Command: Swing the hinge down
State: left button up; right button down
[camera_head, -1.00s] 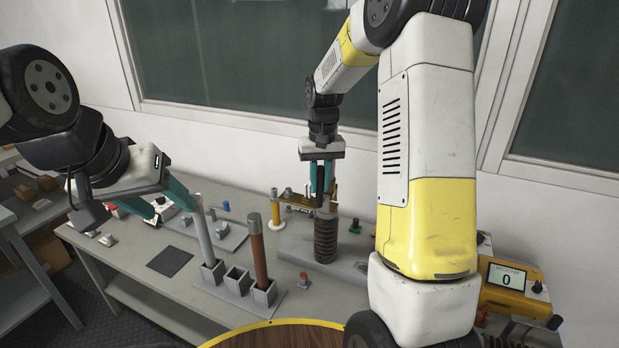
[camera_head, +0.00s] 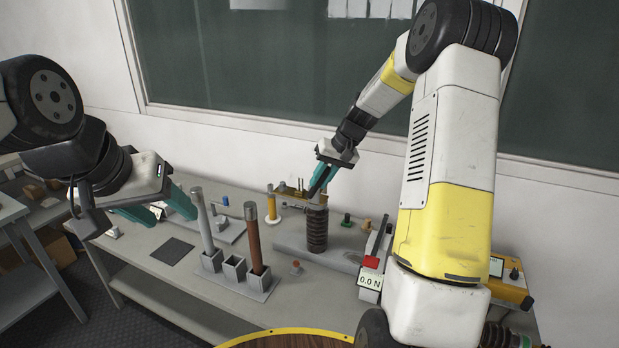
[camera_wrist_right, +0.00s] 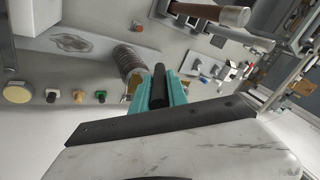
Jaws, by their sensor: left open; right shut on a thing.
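A brass hinge piece (camera_head: 290,190) lies at the top of the test stand, by the dark ribbed column (camera_head: 317,230). My right gripper (camera_head: 314,190) is tilted, its teal fingers at the column's top. In the right wrist view my right gripper (camera_wrist_right: 158,88) is shut on a dark rod (camera_wrist_right: 159,76). I cannot tell whether this rod is the hinge's handle. The ribbed column (camera_wrist_right: 128,60) is just beyond the fingertips there. The fingers hide part of the hinge. My left gripper (camera_head: 175,214) is open and empty at the left, near a grey tube.
A holder (camera_head: 258,283) bears a grey tube (camera_head: 202,222) and a brown tube (camera_head: 253,240) upright in front. A dark square pad (camera_head: 172,251) lies on the left of the table.

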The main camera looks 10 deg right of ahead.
jog(key=s+d+f+t+y, duration=0.2)
jog(key=f+t+y, duration=0.4)
jog(key=y, duration=0.3)
jog(key=shift+s+d, duration=0.2)
jog(key=shift+d, duration=0.55)
dwell(0.4)
jog(key=shift+f, duration=0.15)
dwell(0.5)
